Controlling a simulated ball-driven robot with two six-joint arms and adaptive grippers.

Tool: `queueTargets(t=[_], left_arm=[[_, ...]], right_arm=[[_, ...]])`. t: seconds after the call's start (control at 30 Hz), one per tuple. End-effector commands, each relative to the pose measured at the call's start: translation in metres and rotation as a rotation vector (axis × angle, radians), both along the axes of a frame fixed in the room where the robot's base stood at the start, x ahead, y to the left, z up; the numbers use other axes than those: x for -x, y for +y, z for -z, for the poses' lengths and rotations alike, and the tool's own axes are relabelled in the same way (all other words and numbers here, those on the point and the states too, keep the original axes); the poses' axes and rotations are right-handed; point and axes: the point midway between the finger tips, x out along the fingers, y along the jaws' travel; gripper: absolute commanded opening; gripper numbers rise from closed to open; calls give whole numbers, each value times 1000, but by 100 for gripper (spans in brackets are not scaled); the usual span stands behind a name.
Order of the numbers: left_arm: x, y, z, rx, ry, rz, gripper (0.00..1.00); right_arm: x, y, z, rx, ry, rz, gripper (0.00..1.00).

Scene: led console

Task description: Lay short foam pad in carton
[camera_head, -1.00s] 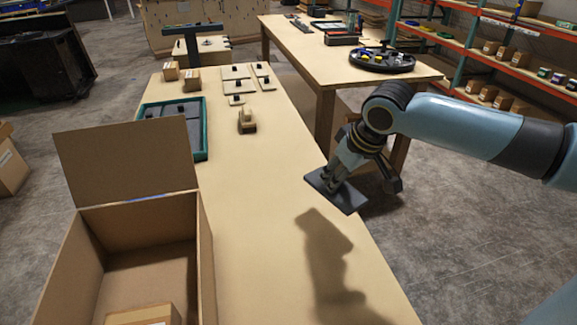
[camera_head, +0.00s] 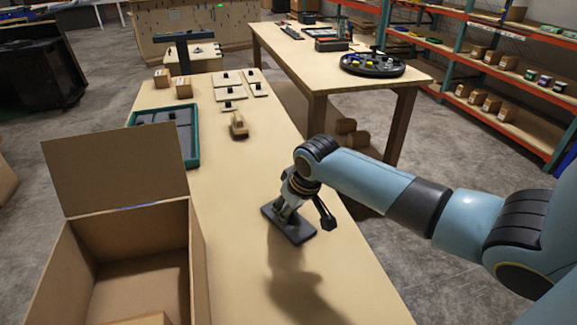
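The short foam pad (camera_head: 301,233), a flat dark grey slab, is in my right gripper (camera_head: 285,213). The gripper seems shut on the pad's upper side; its fingertips are partly hidden. The pad looks to be held above the wooden table, right of the carton, with a shadow on the tabletop below. The open carton (camera_head: 196,262) stands at the lower left with its back flap (camera_head: 115,168) raised. A smaller brown box (camera_head: 147,320) shows inside it, cut off by the picture's lower edge. My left gripper is not in view.
A green-rimmed tray (camera_head: 196,148) with grey pads lies behind the carton. A tan block (camera_head: 238,126), several pale plates with black knobs (camera_head: 228,93) and two small boxes (camera_head: 183,88) stand farther back. The tabletop between carton and pad is clear.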

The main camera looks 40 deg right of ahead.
Motion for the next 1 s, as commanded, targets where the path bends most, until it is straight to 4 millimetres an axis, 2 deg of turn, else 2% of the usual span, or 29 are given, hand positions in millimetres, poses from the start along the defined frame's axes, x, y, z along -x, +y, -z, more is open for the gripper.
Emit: queueTargets(t=[0.17, 0.2, 0.37, 0.7, 0.87, 1.0], left_arm=[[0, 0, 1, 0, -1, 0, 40], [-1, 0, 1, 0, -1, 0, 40], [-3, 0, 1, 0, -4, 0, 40], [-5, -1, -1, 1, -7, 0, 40], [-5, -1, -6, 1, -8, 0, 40], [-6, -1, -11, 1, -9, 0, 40]], right_arm=[[0, 0, 3, 0, 0, 1, 0], [0, 0, 3, 0, 0, 1, 28], [0, 0, 2, 0, 0, 1, 47], [1, 0, -4, 0, -2, 0, 47], [11, 1, -29, 1, -2, -2, 47], [24, 2, -60, 2, -3, -1, 47]])
